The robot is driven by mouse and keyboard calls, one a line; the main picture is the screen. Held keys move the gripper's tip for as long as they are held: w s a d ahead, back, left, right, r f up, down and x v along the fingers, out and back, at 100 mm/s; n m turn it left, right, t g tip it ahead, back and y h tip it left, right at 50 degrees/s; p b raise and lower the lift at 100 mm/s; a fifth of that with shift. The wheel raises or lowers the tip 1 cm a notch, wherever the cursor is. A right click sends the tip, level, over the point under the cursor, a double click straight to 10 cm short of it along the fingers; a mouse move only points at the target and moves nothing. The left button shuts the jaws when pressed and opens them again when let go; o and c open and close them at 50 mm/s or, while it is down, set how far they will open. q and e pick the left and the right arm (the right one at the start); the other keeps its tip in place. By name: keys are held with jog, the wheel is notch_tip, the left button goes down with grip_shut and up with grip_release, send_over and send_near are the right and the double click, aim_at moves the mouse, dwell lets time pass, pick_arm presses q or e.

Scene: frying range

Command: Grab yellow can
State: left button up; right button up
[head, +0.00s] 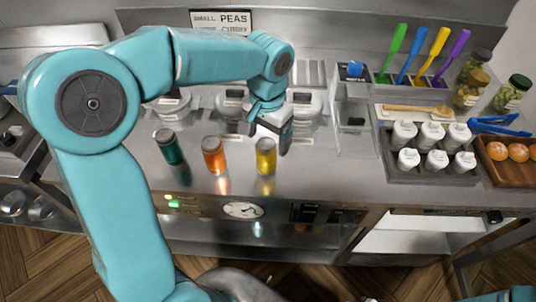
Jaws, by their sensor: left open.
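I cannot tell whether either finger touches the can. My right gripper is not in view; only a bit of teal arm shows at the bottom right corner.
Lidded pots sit behind the cans. At right are a tray of white-topped bottles (407,160), a wooden tray of orange-brown round items (500,151), jars (471,89), blue tongs (499,126) and coloured spatulas (439,42). Counter right of the yellow can is clear.

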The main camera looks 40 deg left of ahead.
aim_at(266, 152)
pick_arm(q)
jog(key=shift+f, duration=0.5)
jog(key=shift+s+f, duration=0.15)
jog(key=f, duration=0.5)
jog(key=shift+w+a+f+p, duration=0.1)
jog(key=shift+w+a+p, duration=0.1)
jog(key=shift+p, duration=0.2)
jog(key=shift+s, duration=0.2)
jog(key=shift+w, duration=0.15)
jog(key=c, duration=1.3)
jog(key=shift+c, duration=0.2)
